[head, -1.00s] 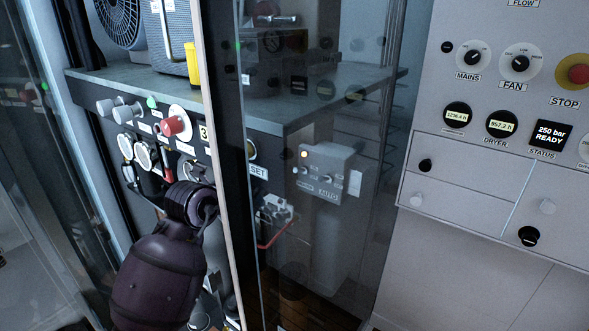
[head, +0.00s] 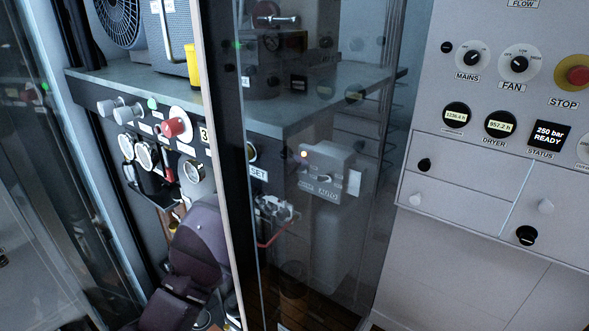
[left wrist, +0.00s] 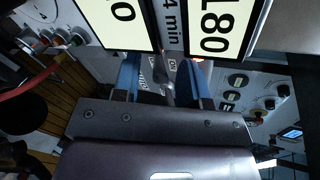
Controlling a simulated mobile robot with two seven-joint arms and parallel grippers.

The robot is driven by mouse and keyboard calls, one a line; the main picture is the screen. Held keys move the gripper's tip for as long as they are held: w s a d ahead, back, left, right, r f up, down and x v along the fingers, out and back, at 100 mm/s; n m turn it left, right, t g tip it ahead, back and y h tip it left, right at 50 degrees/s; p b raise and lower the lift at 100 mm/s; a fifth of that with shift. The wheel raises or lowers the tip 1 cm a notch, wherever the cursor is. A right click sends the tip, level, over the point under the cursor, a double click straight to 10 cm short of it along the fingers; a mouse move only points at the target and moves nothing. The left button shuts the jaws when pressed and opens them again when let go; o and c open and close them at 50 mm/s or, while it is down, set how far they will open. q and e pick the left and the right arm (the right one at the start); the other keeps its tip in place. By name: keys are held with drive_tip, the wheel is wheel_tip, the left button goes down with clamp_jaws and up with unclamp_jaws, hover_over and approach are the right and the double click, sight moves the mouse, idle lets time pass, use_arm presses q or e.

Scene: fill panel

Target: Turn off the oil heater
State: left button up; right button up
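A grey control box (head: 328,172) with a lit orange lamp, a small switch and an AUTO label shows through the clear door in the head view. I cannot read whether it is marked as the oil heater. My left arm stands below the gauges, left of the door's edge, in the head view; its fingertips are hidden there. In the left wrist view my left gripper (left wrist: 161,84) has its two blue fingers apart. A small switch (left wrist: 164,74) with an ON label shows between them, farther off; contact cannot be told. My right gripper is in neither view.
The clear door (head: 318,235) and its pale upright edge (head: 215,140) stand right of my arm. A red knob (head: 174,128) and gauges are above it. The main panel (head: 490,100) is at right. Large pale labels (left wrist: 212,27) are close in the left wrist view.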

use_arm(q)
clamp_jaws()
idle(0.3)
